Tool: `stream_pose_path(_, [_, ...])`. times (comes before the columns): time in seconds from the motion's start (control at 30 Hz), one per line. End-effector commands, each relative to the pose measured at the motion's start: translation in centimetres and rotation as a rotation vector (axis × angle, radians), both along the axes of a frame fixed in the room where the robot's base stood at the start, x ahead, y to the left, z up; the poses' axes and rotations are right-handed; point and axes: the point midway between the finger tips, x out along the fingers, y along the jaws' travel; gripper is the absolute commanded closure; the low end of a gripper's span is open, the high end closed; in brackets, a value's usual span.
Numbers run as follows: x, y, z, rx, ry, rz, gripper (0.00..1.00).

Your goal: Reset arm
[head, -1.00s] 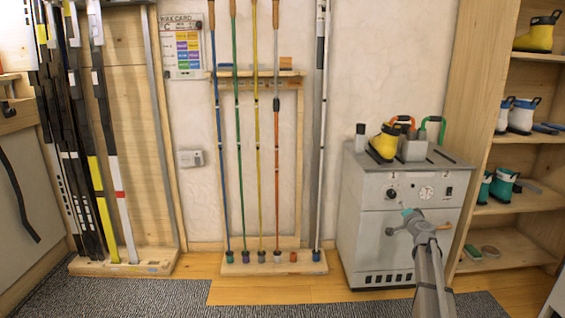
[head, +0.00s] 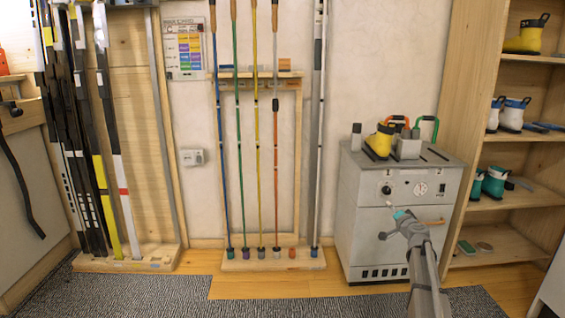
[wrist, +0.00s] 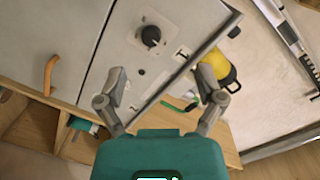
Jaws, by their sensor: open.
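My gripper (head: 402,219) is in front of the grey metal cabinet (head: 377,225) at the right of the head view. In the wrist view my gripper (wrist: 160,88) has its two fingers spread wide with nothing between them. Beyond the fingers the cabinet front with its black knob (wrist: 150,36) shows at a tilt. The gripper appears apart from the cabinet.
A yellow boot (head: 380,141) stands on the cabinet top beside grey holders. A wooden shelf (head: 517,141) with boots is at right. A pole rack (head: 270,263) and a ski rack (head: 130,260) stand left. The floor in front is clear.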

Motion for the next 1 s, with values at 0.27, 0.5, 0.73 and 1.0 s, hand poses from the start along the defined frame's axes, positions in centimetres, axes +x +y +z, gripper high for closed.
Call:
stream_pose_path(0.27, [-2.3, 5.6, -0.1, -0.067, 0.072, 0.131, 0.13])
stream_pose_path(0.5, [-6.8, 13.2, -1.1, -0.173, 0.212, 0.320, 0.13])
stream_pose_path(0.73, [-14.8, 21.0, -3.4, -0.322, 0.466, 0.540, 0.13])
stream_pose_path(1.0, [-26.0, 25.5, -5.5, -0.498, 0.826, 0.698, 0.13])
